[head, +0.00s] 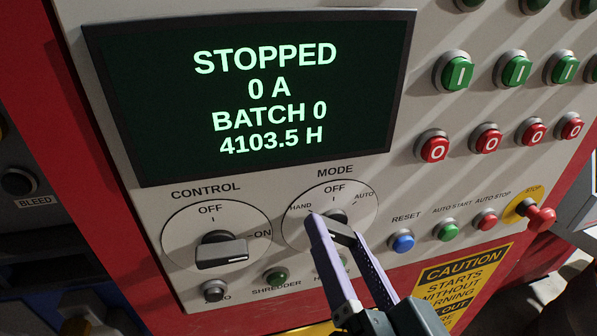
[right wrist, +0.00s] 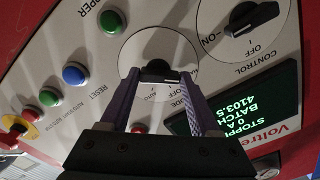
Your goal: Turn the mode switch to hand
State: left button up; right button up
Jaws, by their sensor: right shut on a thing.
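The mode switch (head: 337,217) is a black knob on a round white plate marked HAND, OFF and AUTO, on the grey control panel. My right gripper (head: 333,226) is shut on this knob, with one purple finger on each side. In the right wrist view, the knob (right wrist: 158,69) sits between the fingertips of the right gripper (right wrist: 161,82). The fingers partly cover the knob in the head view, and I cannot tell which label it points to. My left gripper is not in view.
The control switch (head: 221,252) is left of the mode switch. The screen (head: 250,100) above reads STOPPED, 0 A, BATCH 0. Blue reset (head: 402,241), green and red buttons and a red stop knob (head: 541,218) are to the right.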

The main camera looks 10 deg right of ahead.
jog(key=o, duration=1.4)
jog(key=shift+c, duration=0.2)
jog(key=s+b, duration=0.2)
jog(key=s, duration=0.8)
jog(key=shift+d+b, duration=0.2)
jog(key=shift+b, duration=0.15)
jog(key=shift+w, duration=0.15)
